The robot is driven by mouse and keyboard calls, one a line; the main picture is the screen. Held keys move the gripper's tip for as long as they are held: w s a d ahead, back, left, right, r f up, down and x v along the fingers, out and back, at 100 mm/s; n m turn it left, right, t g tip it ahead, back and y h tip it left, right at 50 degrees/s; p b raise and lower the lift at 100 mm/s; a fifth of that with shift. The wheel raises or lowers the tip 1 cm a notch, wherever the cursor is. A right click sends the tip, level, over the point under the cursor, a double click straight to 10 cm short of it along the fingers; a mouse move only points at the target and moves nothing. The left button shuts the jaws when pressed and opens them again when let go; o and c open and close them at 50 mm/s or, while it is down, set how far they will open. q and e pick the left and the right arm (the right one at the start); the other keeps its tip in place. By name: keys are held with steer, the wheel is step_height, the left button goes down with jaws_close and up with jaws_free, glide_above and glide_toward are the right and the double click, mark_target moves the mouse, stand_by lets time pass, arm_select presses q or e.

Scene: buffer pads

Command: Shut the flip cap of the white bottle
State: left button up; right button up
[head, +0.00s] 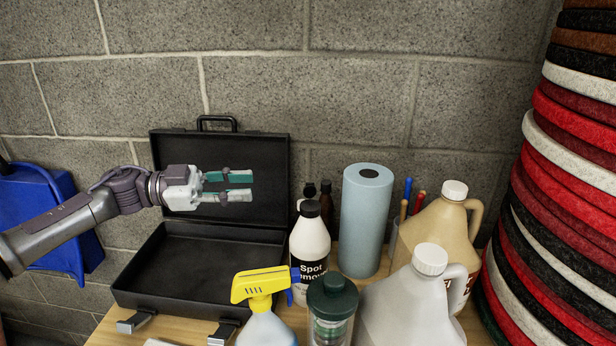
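The white bottle (310,250) stands upright on the table, with a dark label reading "Spot" and a second line partly covered by the spray bottle. Its black cap (310,208) is on top; at this size I cannot tell whether the flip part is up or down. My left gripper (252,186) reaches in from the left, in front of the raised case lid. It is up and to the left of the bottle's cap, apart from it. My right gripper is not in view.
An open black case (140,283) lies left of the bottle. A yellow-headed spray bottle (262,283) and a dark-lidded jar (333,298) stand in front. A blue roll (366,225) and jugs (410,305) crowd the right. Stacked pads (570,200) rise at far right.

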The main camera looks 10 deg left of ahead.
mark_target(309, 191)
arm_select(q)
steer(key=d+p, duration=0.1)
steer(key=d, duration=0.2)
steer(key=w+d+p, duration=0.1)
steer(key=d, duration=0.3)
steer(key=w+d+p, duration=0.1)
steer(key=d, duration=0.2)
steer(key=shift+w+d+r, duration=0.1)
steer(key=shift+d, duration=0.35)
steer(key=shift+w+d, duration=0.1)
steer(key=shift+d, duration=0.3)
steer(key=shift+a, duration=0.1)
jaws_close()
